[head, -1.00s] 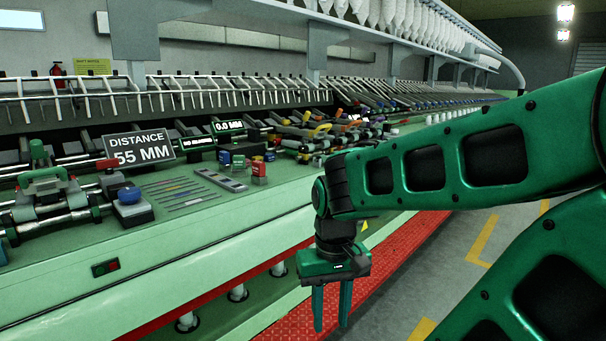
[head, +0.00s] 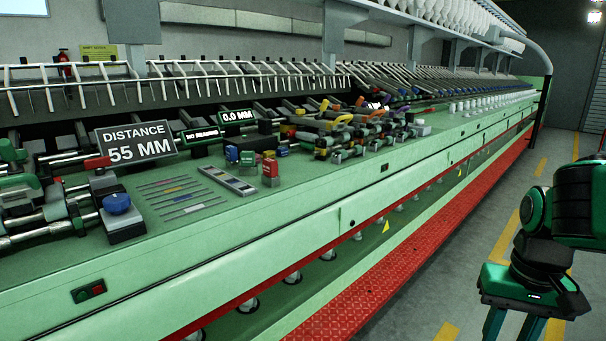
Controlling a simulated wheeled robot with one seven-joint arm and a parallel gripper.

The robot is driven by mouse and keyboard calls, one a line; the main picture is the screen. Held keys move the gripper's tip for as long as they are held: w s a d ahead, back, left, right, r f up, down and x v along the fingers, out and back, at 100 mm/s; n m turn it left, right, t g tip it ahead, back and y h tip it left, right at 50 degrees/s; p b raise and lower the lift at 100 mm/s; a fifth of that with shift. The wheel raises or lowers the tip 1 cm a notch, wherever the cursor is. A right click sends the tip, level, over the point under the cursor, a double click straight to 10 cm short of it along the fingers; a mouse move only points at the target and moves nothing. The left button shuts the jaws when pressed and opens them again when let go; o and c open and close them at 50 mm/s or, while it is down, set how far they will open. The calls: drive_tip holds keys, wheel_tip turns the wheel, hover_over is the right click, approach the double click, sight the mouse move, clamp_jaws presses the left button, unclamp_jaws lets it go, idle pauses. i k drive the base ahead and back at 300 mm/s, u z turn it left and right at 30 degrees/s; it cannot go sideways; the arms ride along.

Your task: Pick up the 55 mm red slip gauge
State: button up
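A small upright red block (head: 270,168), which looks like the red slip gauge, stands on the green machine top. Any marking on it is too small to read. Blue (head: 232,154) and green (head: 247,158) blocks stand just left of it. A sign (head: 137,144) reads "DISTANCE 55 MM". My gripper (head: 513,328) points down at the bottom right, over the floor side and well away from the block. Its two fingers are apart with nothing visible between them; their tips are cut off by the frame edge.
A flat grey strip (head: 227,181) and several thin coloured rods lie left of the red block. Clamps with coloured handles (head: 340,125) crowd the top to its right. A blue-knobbed block (head: 119,212) stands left. Red tread plate (head: 385,290) runs along the machine's front.

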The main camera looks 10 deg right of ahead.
sight(270, 177)
drive_tip(key=z, duration=0.1)
drive_tip(key=i, duration=1)
drive_tip(key=u, duration=0.05)
